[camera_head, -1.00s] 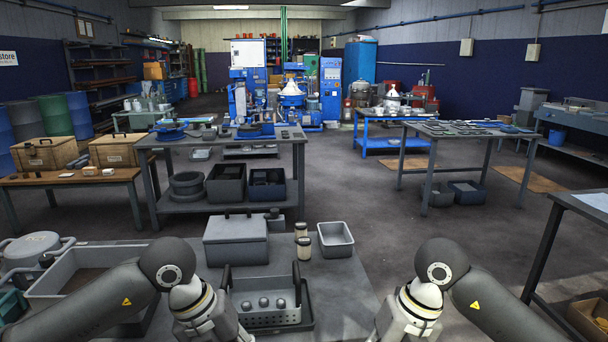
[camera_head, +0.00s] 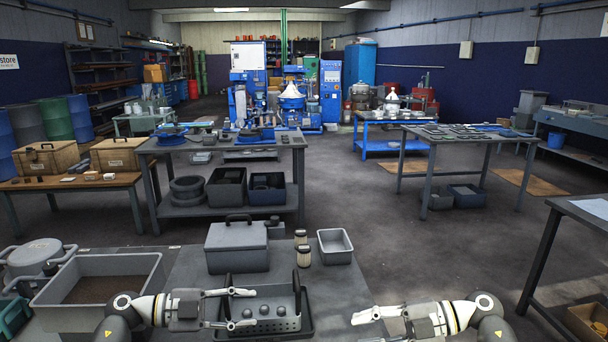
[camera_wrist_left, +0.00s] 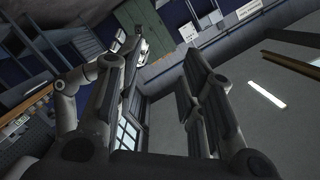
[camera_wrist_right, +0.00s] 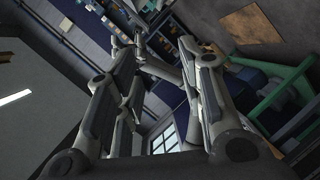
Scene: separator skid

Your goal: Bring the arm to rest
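My left gripper (camera_head: 243,308) comes in low from the left in the head view and points right. Its two fingers are spread, with nothing between them, and appear in front of the left part of a dark basket (camera_head: 286,291). The left wrist view also shows the spread fingers (camera_wrist_left: 162,50) with only the room behind. My right gripper (camera_head: 362,329) comes in from the right at the bottom edge and points left; its lower finger is partly cut off. In the right wrist view its fingers (camera_wrist_right: 157,50) are apart and empty.
The basket holds several grey balls. A large grey bin (camera_head: 150,262) and a round lidded pot (camera_head: 38,257) are at left. The tabletop between basket and right gripper is clear.

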